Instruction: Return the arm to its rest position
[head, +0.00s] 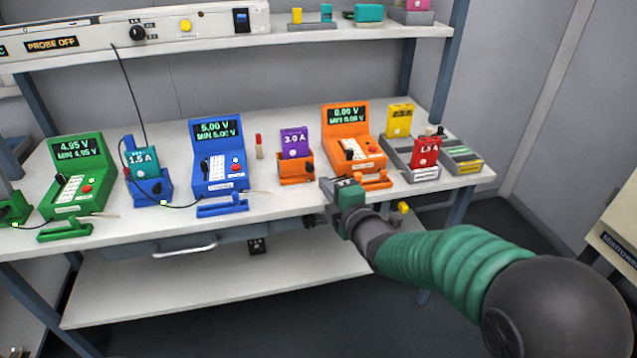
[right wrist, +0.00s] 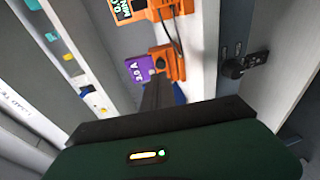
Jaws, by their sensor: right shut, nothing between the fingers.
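My right arm comes in from the lower right of the head view, with a green ribbed sleeve. Its gripper (head: 330,188) is at the front edge of the bench (head: 270,208), in front of the orange meter (head: 346,140). The gripper is shut and empty. In the right wrist view its dark fingers (right wrist: 158,92) are together, and beyond them are a purple 3.0 A cell (right wrist: 137,70) and orange devices. The purple cell (head: 294,142) stands upright in an orange holder in the head view. My left gripper is not in view.
A blue meter (head: 218,158) and a green meter (head: 78,178) stand left. A teal cell (head: 142,160) sits in a blue holder. A yellow cell (head: 398,120) and a red cell (head: 426,151) stand in grey trays at right. A shelf (head: 340,34) runs above.

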